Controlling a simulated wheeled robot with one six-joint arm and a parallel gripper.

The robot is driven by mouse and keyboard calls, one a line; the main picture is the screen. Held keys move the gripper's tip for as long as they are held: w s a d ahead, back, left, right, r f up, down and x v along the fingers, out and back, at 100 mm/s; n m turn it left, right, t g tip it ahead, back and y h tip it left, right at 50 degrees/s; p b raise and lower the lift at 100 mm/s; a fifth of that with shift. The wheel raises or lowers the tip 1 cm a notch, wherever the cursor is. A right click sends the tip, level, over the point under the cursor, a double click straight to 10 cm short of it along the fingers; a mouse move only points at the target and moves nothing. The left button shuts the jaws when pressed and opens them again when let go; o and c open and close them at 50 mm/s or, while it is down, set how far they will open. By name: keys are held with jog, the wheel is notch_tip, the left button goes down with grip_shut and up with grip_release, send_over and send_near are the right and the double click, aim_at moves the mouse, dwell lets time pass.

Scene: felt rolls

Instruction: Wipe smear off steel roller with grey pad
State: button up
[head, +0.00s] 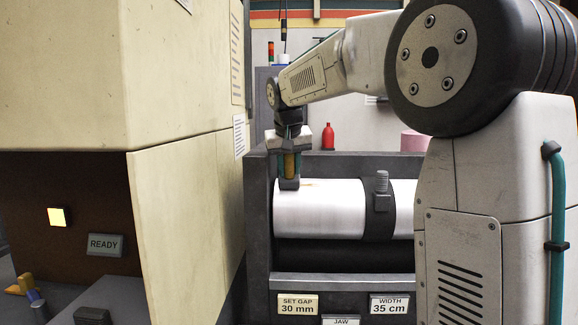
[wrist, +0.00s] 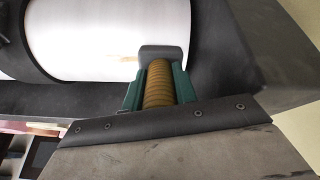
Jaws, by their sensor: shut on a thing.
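The steel roller (head: 330,215) lies across the grey machine, bright and smooth; its end fills the upper left of the wrist view (wrist: 95,30). A faint orange-brown smear (head: 310,184) shows on top of it, just right of the pad. The grey pad (head: 289,184) has a ribbed ochre handle and sits at the roller's left upper side. My gripper (head: 290,163) is shut on that handle, its green fingers on either side in the wrist view (wrist: 159,88). The pad (wrist: 160,52) overlaps the roller's edge there; I cannot tell whether they touch.
A black collar with a grey knob (head: 381,190) wraps the roller to the right. A tall cream cabinet (head: 190,200) stands close on the left. Labels for gap and width (head: 389,304) are on the machine front. A red bottle (head: 328,137) stands behind.

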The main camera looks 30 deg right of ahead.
jog(key=shift+f, duration=0.1)
jog(key=shift+s+d, duration=0.6)
jog(key=shift+d, duration=0.25)
jog(key=shift+s+d, duration=0.55)
jog(key=shift+d, duration=0.3)
jog(key=shift+d, duration=0.1)
jog(key=shift+s+d, duration=0.6)
jog(key=shift+d, duration=0.25)
jog(key=shift+s+d, duration=0.55)
jog(key=shift+d, duration=0.3)
jog(key=shift+w+a, duration=0.6)
jog(key=shift+a, duration=0.3)
jog(key=shift+w+a, duration=0.55)
jog(key=shift+a, duration=0.35)
jog(key=shift+w, duration=0.1)
